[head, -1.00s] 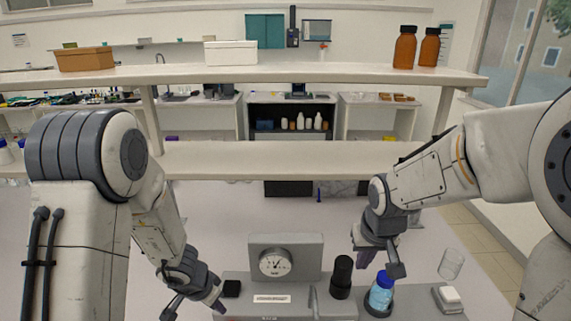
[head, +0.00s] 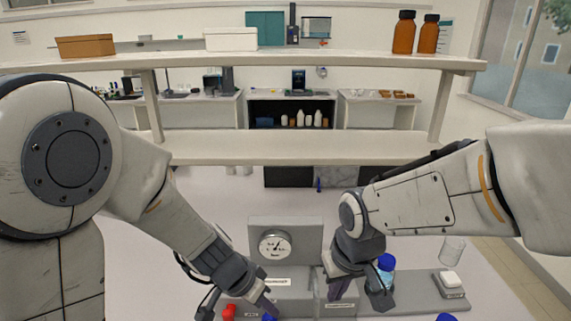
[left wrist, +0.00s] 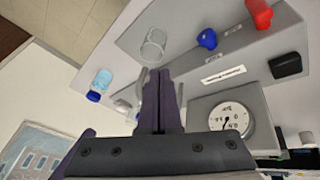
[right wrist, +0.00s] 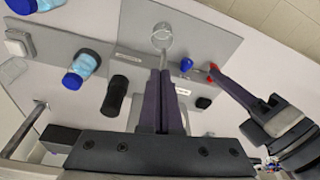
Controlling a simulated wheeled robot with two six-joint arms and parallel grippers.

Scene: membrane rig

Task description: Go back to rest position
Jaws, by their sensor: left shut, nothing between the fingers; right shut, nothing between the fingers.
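My left gripper (head: 270,308) is shut and empty, low over the front of the rig. It also shows in the right wrist view (right wrist: 213,72), with its tips beside a red knob (right wrist: 213,67). My right gripper (head: 335,294) is shut and empty, low over the rig between the gauge box (head: 258,232) and a blue-capped bottle (head: 386,264). In the left wrist view its shut purple fingers point at the rig, near the round gauge (left wrist: 230,120). In the right wrist view the shut fingers point towards a clear glass vessel (right wrist: 162,38).
A black cylinder (right wrist: 115,95) stands beside the bottle. A glass beaker (head: 452,249) and a white block (head: 449,277) are at the right. A long shelf (head: 300,150) spans the back of the table. Bare tabletop (head: 215,190) lies behind the gauge box.

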